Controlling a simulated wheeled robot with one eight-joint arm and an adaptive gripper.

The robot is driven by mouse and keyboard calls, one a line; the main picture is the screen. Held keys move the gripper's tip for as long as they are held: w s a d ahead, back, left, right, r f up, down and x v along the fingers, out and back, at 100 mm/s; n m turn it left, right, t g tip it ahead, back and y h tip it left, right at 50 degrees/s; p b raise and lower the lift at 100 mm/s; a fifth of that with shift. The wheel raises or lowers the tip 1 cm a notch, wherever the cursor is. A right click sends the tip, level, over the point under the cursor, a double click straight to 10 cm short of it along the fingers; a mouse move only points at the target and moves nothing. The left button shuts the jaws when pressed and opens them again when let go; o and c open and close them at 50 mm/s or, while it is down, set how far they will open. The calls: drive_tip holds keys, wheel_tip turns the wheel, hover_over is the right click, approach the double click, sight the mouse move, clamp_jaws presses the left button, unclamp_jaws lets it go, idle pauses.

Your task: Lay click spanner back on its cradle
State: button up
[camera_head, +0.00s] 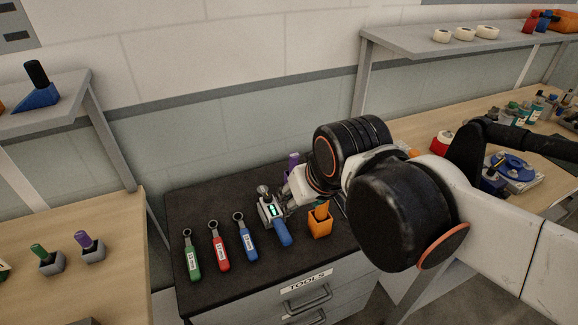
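A spanner with a metal head, a small lit display and a blue handle (283,234) is on or just above the dark top of the tool cabinet (207,287); I take it for the click spanner. My gripper (284,204) reaches in from the right and its fingertips are at the spanner's grey display part. The fingers are small and partly covered by my arm, so I cannot tell whether they close on it. A cradle is not clearly distinguishable; grey parts around the display might belong to one.
Green (193,263), red (220,256) and blue (247,246) ring-ended spanners lie in a row to the left. An orange holder (320,223) stands just right of the display spanner. A purple item (293,161) is behind my gripper. Wooden benches flank the cabinet.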

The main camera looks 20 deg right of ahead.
drive_tip(key=shift+s+r+t, duration=0.15)
drive_tip(key=shift+s+t, duration=0.35)
drive_tip(key=shift+s, duration=0.5)
idle(0.6)
